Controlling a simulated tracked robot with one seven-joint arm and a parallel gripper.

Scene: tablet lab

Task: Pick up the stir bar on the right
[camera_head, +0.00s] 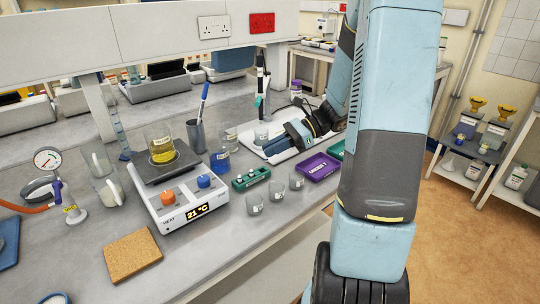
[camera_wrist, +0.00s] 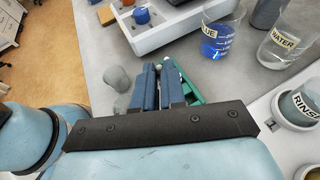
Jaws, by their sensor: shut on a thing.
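The small green holder (camera_head: 236,186) with pale stir bars (camera_head: 251,174) lies on the bench to the right of the hot plate in the head view. The holder also shows in the wrist view (camera_wrist: 191,84), partly hidden behind my fingers.
The hot plate (camera_head: 193,214) carries a beaker of yellow liquid (camera_head: 160,148). A beaker of blue liquid (camera_head: 220,160), several small glasses (camera_head: 254,204) and a purple tray (camera_head: 318,167) surround the holder. A cork mat (camera_head: 132,255) lies at the front.

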